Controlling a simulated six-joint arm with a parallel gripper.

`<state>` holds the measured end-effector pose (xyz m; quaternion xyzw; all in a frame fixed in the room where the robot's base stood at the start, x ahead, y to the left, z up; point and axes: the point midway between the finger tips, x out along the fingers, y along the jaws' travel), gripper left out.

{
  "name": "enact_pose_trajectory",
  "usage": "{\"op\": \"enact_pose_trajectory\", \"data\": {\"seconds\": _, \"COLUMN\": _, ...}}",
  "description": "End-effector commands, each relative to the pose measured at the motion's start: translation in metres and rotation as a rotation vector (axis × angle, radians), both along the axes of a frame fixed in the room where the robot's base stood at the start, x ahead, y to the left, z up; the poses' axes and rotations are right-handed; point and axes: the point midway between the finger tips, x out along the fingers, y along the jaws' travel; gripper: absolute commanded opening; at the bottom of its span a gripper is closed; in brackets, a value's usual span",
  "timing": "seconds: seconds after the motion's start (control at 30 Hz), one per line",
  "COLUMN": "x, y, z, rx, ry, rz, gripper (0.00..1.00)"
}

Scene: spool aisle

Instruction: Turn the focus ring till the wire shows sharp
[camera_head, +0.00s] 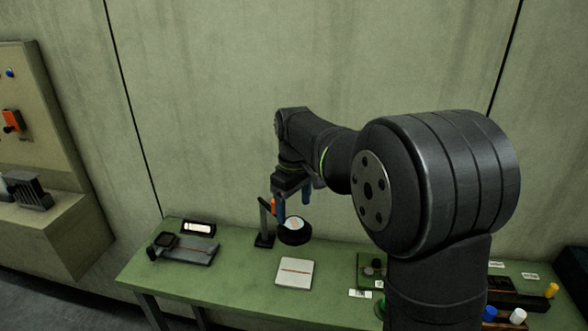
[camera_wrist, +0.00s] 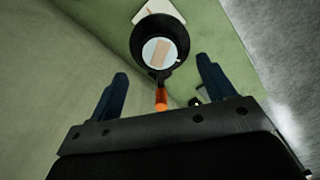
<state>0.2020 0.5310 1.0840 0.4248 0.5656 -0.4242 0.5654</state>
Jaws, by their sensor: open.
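A black round ring (camera_head: 295,237) with a pale lens face is held by a dark upright stand (camera_head: 265,222) at the back of the green bench. The ring (camera_wrist: 138,40) shows in the wrist view with a broad, soft-edged tan band across its lens (camera_wrist: 160,52). An orange lever (camera_wrist: 161,98) sticks out from the ring toward me. My gripper (camera_wrist: 162,66) is open, its two blue fingers apart on either side of the lever, neither visibly touching it. In the head view my gripper (camera_head: 293,204) hangs just above the ring. A white plate with a thin reddish line (camera_head: 294,273) lies in front.
A dark device with a grey base (camera_head: 190,251) and a small white-faced display (camera_head: 199,228) stand at the left of the green bench (camera_head: 235,290). Dark trays and small coloured caps (camera_head: 517,315) are at the right. The concrete wall rises close behind.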

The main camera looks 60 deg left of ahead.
Motion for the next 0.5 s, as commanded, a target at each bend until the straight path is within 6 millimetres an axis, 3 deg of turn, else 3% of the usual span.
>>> {"op": "enact_pose_trajectory", "data": {"seconds": 0.3, "x": 0.0, "y": 0.001, "z": 0.079, "rx": 0.003, "ry": -0.001, "rz": 0.0, "gripper": 0.75}}
{"op": "enact_pose_trajectory", "data": {"seconds": 0.5, "x": 0.0, "y": 0.0, "z": 0.113, "rx": 0.001, "ry": -0.001, "rz": 0.0, "gripper": 0.75}}
